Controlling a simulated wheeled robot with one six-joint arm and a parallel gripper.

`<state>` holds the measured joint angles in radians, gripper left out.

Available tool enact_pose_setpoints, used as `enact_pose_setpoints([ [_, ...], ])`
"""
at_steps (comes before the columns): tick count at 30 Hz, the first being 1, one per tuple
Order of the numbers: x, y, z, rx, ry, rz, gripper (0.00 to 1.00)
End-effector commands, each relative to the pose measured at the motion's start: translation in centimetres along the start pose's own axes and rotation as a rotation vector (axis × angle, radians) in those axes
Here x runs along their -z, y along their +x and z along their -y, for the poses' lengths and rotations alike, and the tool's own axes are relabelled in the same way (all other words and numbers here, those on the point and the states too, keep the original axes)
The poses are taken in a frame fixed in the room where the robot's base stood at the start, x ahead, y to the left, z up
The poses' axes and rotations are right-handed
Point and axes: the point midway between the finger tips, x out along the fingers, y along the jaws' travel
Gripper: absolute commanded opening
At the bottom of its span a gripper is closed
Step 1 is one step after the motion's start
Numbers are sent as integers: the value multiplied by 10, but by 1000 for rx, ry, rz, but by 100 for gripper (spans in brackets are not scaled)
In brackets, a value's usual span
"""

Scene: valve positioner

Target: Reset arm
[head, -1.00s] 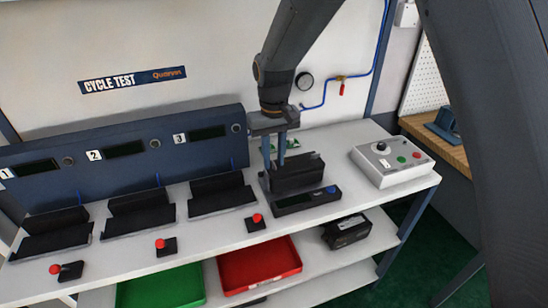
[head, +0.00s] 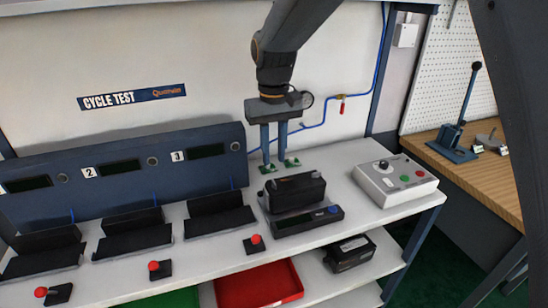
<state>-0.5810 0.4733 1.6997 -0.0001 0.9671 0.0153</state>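My gripper (head: 274,160) hangs from my arm in the head view, fingers pointing down. Its two blue-grey fingers stand apart with nothing between them. It is above and behind a black valve positioner (head: 294,192) that rests on the bench beside or on a black device with a small display (head: 307,220). My gripper appears clear of the positioner. A green piece (head: 280,166) shows around the fingertips; I cannot tell whether it is on the bench behind them.
Three black cradles stand before the blue test panel (head: 120,165), each with a red-knobbed lever. A grey control box (head: 395,180) is at right. Another black unit (head: 349,253) and a red tray (head: 260,287) are on the lower shelf. A lever press (head: 460,120) stands on the wooden bench.

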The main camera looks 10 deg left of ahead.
Motion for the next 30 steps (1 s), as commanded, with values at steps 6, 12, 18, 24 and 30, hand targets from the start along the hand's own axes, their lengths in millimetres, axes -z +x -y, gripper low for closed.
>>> enact_pose_setpoints([
  [6,-4,1,-7,0,11,-1,23],
  [12,-57,11,-75,-1,134,-24,23],
  [18,-166,32,-156,-10,336,-69,23],
  [24,-266,54,-187,-25,497,-103,23],
  [30,-309,64,-190,-33,563,-119,23],
])
